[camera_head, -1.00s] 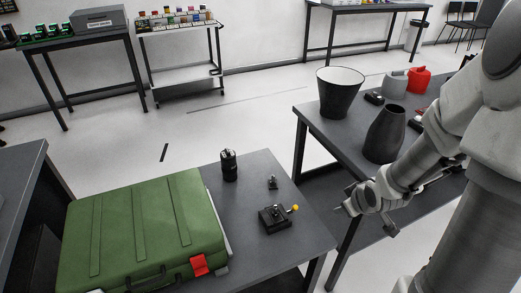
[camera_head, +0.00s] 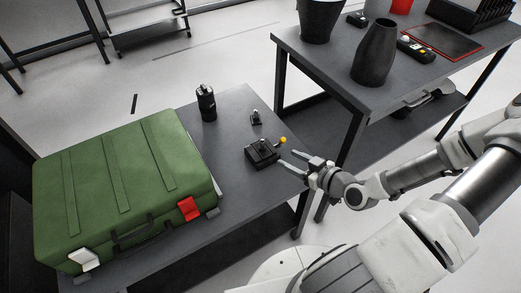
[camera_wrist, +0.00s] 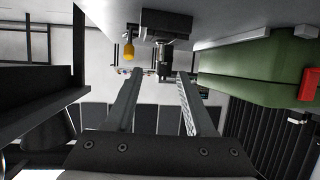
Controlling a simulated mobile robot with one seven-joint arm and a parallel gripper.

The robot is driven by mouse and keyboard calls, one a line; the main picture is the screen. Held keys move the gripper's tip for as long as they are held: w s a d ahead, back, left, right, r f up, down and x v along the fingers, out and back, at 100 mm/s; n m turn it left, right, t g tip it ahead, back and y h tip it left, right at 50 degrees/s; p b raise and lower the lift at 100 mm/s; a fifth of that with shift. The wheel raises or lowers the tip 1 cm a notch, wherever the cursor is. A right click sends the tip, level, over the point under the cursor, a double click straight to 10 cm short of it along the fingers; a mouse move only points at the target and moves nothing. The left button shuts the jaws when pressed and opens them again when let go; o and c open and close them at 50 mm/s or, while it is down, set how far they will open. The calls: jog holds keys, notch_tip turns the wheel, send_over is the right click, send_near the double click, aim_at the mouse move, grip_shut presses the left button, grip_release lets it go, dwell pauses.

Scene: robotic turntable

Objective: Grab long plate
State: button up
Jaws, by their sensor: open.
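I cannot make out with certainty which thing is the long plate. A flat dark panel with a red edge (camera_head: 443,41) lies on the back right table. A black device with a yellow knob (camera_head: 262,151) sits near the right edge of the front table. My gripper (camera_head: 288,158) is open and empty beside that edge, with its fingers pointing left toward the device. In the wrist view, which looks upside down, the gripper fingers (camera_wrist: 165,75) are apart, and the black device (camera_wrist: 163,22) with its yellow knob shows beyond their tips.
A green case (camera_head: 125,190) with a red latch fills the left of the front table (camera_head: 215,150). A black cylinder (camera_head: 206,103) and a small black part (camera_head: 256,117) stand behind the device. Dark vases (camera_head: 375,52) stand on the back table (camera_head: 330,65).

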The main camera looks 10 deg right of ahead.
aim_at(264, 147)
jog(key=b+x, duration=0.2)
jog(key=x, duration=0.8)
jog(key=shift+a+f, duration=0.1)
jog(key=shift+f, duration=0.05)
jog(key=shift+w+r+b+x, duration=0.1)
jog(key=shift+r+b+x, duration=0.2)
jog(key=shift+x, duration=0.75)
jog(key=shift+w+r+b+x, duration=0.15)
jog(key=shift+b+x, duration=0.1)
jog(key=shift+x, duration=0.75)
jog(key=shift+r+b+x, duration=0.25)
jog(key=shift+b+x, duration=0.05)
jog(key=shift+x, duration=0.75)
jog(key=shift+a, duration=0.1)
grip_shut()
